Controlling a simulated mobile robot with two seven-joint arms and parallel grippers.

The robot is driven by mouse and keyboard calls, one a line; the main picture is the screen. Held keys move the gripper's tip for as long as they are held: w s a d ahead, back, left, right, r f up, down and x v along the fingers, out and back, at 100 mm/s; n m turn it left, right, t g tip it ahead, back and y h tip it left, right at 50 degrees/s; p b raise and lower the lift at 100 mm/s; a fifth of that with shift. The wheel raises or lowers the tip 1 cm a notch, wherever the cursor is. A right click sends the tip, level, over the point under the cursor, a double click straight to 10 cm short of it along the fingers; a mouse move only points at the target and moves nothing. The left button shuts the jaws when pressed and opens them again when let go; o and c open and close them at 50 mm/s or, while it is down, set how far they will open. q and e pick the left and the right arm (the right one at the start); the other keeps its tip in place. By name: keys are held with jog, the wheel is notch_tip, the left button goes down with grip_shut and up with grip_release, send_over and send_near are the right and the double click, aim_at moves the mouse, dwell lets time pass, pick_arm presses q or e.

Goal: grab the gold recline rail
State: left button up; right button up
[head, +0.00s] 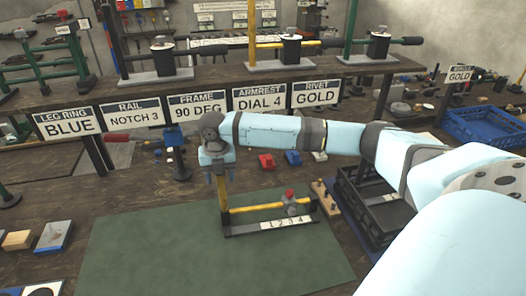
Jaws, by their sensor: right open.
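A gold bar assembly stands on the green mat (130,250), with a gold upright (223,208) and a gold horizontal bar (257,207). Its dark base carries a white strip (285,220) marked 1 2 3 4, and a red-topped knob (289,195) sits at its right. I cannot tell which gold part is the recline rail. My right gripper (219,177) points down at the top of the gold upright, its jaws open. The upright's top is partly hidden by it; I cannot tell whether they touch. My left gripper is not in view.
A raised shelf with signs such as RIVET GOLD (317,95) and several presses runs behind. A black crate (375,205) and blue crate (485,127) stand right. The mat's left and front are clear.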

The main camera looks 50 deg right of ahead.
grip_shut()
dwell(0.4)
